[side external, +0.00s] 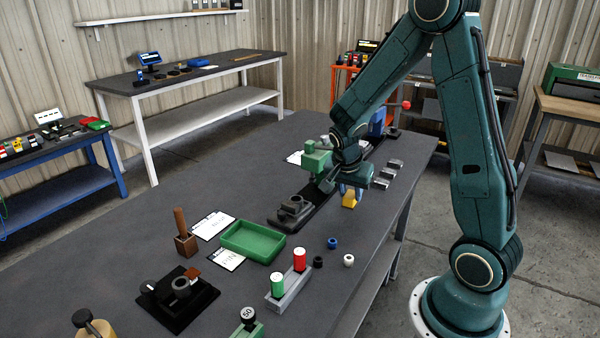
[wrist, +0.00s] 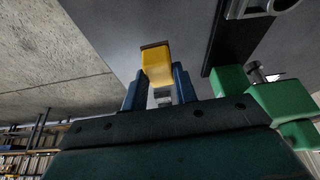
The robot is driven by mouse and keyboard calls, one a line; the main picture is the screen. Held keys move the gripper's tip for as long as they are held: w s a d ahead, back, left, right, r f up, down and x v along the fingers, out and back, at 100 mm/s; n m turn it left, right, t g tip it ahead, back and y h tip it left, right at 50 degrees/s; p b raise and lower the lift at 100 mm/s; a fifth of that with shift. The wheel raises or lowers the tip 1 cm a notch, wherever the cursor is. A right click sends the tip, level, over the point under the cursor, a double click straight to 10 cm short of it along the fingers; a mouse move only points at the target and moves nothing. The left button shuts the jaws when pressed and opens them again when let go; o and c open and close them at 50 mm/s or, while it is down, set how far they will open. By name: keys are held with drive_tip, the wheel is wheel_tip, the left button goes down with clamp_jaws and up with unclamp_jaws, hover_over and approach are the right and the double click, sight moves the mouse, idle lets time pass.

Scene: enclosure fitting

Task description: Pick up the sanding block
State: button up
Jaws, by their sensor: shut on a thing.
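The sanding block is a yellow block (side external: 349,200) with a dark strip along one face. It sits at the lower end of my arm in the side view, near the right edge of the dark bench. In the wrist view the sanding block (wrist: 157,65) stands between two blue fingers. My gripper (side external: 351,188) is shut on it, and the gripper (wrist: 158,82) also shows in the wrist view with a finger on each side of the block. I cannot tell whether the block touches the bench top.
A black rail with a grey fixture (side external: 292,206) lies left of my gripper. Grey metal blocks (side external: 388,172) lie to its right. A green tray (side external: 252,240), a holder with green and red cylinders (side external: 290,287) and small rings (side external: 332,243) stand nearer the camera.

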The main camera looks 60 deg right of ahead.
sight(346, 194)
drive_tip(key=shift+r, duration=2.4)
drive_tip(key=o, duration=0.4)
drive_tip(key=c, duration=0.3)
drive_tip(key=shift+w+a+r, duration=0.1)
drive_tip(key=shift+w+r, duration=0.05)
drive_tip(key=shift+w, duration=0.4)
drive_tip(key=w+a+r, duration=0.1)
drive_tip(key=w+a, duration=0.1)
drive_tip(key=w, duration=0.2)
drive_tip(key=w+a+r, duration=0.1)
drive_tip(key=w+a, duration=0.1)
drive_tip(key=w, duration=0.2)
drive_tip(key=w+a+r, duration=0.1)
drive_tip(key=w+a, duration=0.1)
drive_tip(key=w, duration=0.2)
drive_tip(key=shift+w, duration=0.25)
